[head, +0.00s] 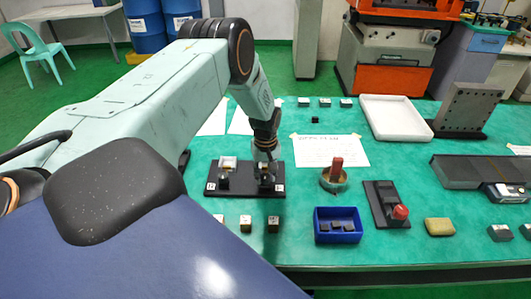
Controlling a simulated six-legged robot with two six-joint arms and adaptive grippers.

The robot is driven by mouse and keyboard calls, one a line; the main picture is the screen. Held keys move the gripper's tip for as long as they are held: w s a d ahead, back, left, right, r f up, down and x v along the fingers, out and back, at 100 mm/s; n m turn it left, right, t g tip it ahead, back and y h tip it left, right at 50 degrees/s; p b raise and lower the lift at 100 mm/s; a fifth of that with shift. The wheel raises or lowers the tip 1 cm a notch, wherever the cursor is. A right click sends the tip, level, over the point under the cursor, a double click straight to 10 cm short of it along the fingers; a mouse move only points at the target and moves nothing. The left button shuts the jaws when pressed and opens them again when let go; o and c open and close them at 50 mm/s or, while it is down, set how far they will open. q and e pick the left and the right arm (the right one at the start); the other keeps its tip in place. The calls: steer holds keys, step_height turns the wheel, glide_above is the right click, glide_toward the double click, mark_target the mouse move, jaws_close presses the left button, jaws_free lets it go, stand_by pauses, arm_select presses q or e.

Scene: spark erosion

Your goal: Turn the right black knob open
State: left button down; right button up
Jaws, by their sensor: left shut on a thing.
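A black base plate (245,191) lies on the green table and carries two small fixtures side by side, with small white labels at its front corners. The left fixture has a black knob (224,182) at its front and a pale block on top. My left gripper (267,164) points down at the right fixture and is shut on the right black knob (266,183), at the right end of the plate. The fingers partly cover this knob, and its turn angle is too small to read. My right gripper is not in view.
Several small blocks (246,223) stand in front of the plate. A blue bin (338,212) with dark pieces, a round dish (334,186) with a red block, and a black plate with a red knob (400,212) stand to the right. A white tray (392,107) is behind.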

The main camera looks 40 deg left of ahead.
mark_target(265, 176)
arm_select(q)
steer(key=shift+n+p, duration=0.3)
steer(key=shift+n, duration=0.8)
steer(key=c, duration=1)
jaws_free()
steer(key=shift+r, duration=0.1)
step_height(265, 176, up, 12)
steer(key=shift+f, duration=0.1)
